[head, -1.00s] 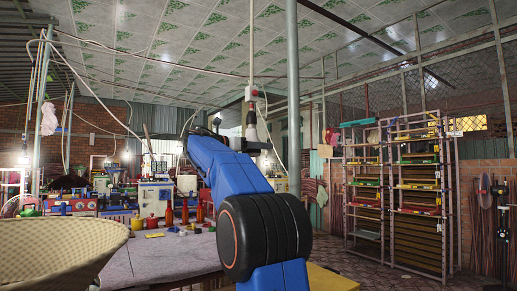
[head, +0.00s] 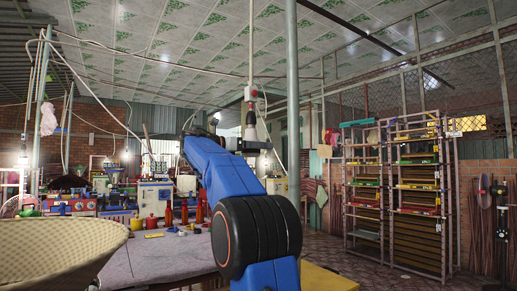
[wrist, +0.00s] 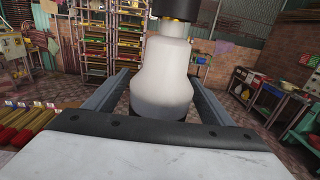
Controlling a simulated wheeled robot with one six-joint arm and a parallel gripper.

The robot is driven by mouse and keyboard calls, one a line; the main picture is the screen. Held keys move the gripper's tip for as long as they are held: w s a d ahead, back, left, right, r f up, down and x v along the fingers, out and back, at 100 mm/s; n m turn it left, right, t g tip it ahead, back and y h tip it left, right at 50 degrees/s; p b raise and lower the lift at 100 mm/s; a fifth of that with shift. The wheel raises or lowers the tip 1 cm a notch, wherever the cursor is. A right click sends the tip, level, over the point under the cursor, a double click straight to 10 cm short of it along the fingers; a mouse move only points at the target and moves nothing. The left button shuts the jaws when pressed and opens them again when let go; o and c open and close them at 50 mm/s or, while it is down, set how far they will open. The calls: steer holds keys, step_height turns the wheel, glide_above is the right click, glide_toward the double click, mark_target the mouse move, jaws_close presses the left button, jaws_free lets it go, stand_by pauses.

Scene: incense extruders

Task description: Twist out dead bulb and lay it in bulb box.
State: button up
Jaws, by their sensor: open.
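The dead bulb (wrist: 160,78) is white and unlit, hanging upright with its neck up in a black socket (wrist: 175,8). In the wrist view it stands between the two fingers of my gripper (wrist: 163,74), which are open with a small gap visible on either side. In the head view my gripper (head: 252,146) is small, at the end of the blue arm, around the lower part of the hanging bulb (head: 251,133). The bulb's underside is hidden by the gripper body in the wrist view. I cannot make out the bulb box in either view.
A cord (head: 251,60) drops from the ceiling to the socket, beside a grey post (head: 293,90). A cloth-covered table (head: 150,262) with red bottles and small pots stands below left. A large basket (head: 55,255) is near left. Racks (head: 415,190) stand at the right.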

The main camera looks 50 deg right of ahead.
steer(key=v, duration=1.7)
steer(key=s+a+f+m+t+y, duration=0.2)
steer(key=s+f, duration=0.5)
steer(key=f, duration=0.7)
steer(key=s+a+f+m+t+y, duration=0.3)
steer(key=s+a+f+y, duration=0.3)
steer(key=f, duration=0.8)
steer(key=s+a+f+m+t+y, duration=0.3)
steer(key=s+a+f, duration=0.6)
steer(key=f, duration=0.5)
steer(key=shift+s+f+t+y, duration=0.2)
steer(key=shift+s+t+y, duration=0.25)
steer(key=shift+y, duration=0.35)
steer(key=s+a+f+m+y, duration=0.1)
steer(key=s+a+f+m, duration=0.1)
steer(key=f, duration=0.3)
steer(key=s+a+f+m+y, duration=0.2)
steer(key=s+a+f, duration=0.2)
steer(key=f, duration=0.1)
steer(key=s+a+f+m+t+y, duration=0.1)
steer(key=s+a+f+m, duration=0.1)
steer(key=s+a+f, duration=0.2)
steer(key=shift+f+m+y, duration=0.3)
steer(key=shift+f, duration=0.3)
steer(key=shift+c, duration=0.2)
